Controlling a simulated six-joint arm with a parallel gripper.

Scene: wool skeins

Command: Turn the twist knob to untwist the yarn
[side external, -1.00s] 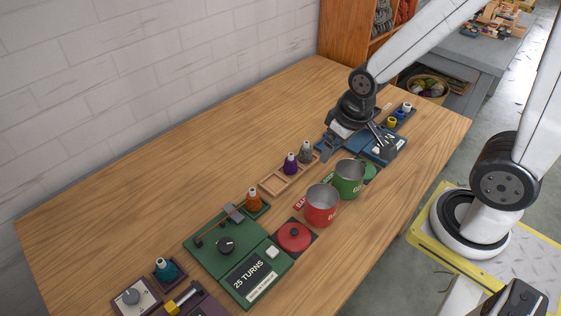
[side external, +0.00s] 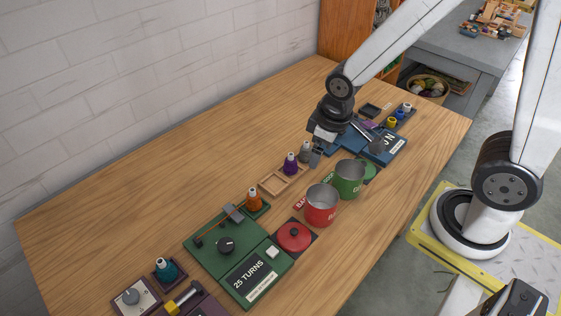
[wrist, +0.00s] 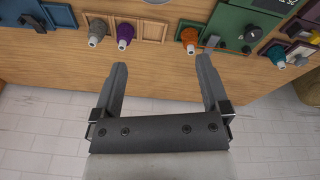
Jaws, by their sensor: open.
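Three knobs show in the side view, and I cannot tell which is the twist knob. A black knob (side external: 226,245) sits on the green unit (side external: 203,252) marked "25 TURNS"; it also shows in the wrist view (wrist: 252,33). A grey knob (side external: 131,297) sits on a pale plate at front left. Another grey knob (side external: 377,146) is on the blue unit (side external: 396,146) behind my gripper. My gripper (side external: 316,155) is open and empty above the table near the grey cone; its two fingers (wrist: 162,66) stand wide apart in the wrist view.
Grey (side external: 306,149), purple (side external: 290,164), orange (side external: 254,199) and teal (side external: 166,270) yarn cones stand along the table. The table's left back is clear.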

